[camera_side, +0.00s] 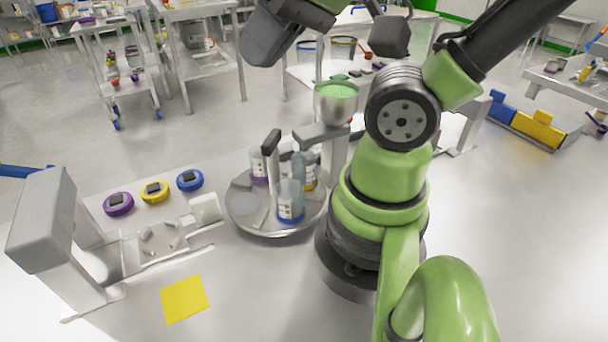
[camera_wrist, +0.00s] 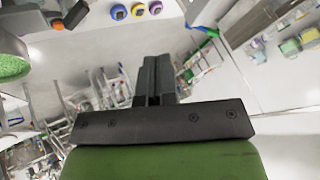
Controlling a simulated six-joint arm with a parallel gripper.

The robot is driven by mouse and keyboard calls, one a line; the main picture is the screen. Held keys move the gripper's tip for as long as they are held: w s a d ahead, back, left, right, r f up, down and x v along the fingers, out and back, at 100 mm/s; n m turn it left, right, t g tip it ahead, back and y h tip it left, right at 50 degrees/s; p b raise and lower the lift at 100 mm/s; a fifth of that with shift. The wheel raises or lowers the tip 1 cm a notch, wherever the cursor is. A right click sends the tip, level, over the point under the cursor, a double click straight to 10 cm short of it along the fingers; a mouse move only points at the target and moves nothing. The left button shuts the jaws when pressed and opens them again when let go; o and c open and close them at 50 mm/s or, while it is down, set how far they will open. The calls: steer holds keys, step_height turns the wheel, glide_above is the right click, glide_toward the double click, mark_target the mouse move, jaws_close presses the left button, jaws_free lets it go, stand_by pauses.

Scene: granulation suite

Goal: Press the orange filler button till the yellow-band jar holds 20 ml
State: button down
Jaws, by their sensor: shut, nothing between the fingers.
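The yellow-band jar (camera_side: 309,180) stands upright on a round metal turntable (camera_side: 273,233) in the side view, partly hidden by the blue-band jar (camera_side: 290,203) in front. Its fill level cannot be read. A filler hopper (camera_side: 337,108) with green granules stands behind it; the green granules also show at the left edge of the wrist view (camera_wrist: 12,66). My gripper (camera_wrist: 152,62) is shut and empty, apart from everything.
A purple-band jar (camera_side: 258,166) shares the turntable. Purple (camera_side: 118,204), yellow (camera_side: 154,191) and blue (camera_side: 190,180) caps lie at the left, near a grey arched station (camera_side: 45,230). A yellow square (camera_side: 184,298) lies on the table. The table's front middle is clear.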

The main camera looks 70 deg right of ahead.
steer(key=w+d+f+m+g+y, duration=0.15)
steer(key=w+d+m, duration=0.3)
steer(key=m, duration=0.45)
steer(key=w+d+f+m, duration=0.3)
steer(key=w+m, duration=0.2)
steer(key=m, duration=0.3)
steer(key=d+f+m+t, duration=0.3)
steer(key=d+f+m, duration=0.8)
steer(key=d+m, duration=0.4)
steer(key=m, duration=0.5)
steer(key=shift+w+d+f, duration=0.3)
steer(key=shift+w+f, duration=0.1)
steer(key=shift+f, duration=0.1)
steer(key=shift+f, duration=4.3)
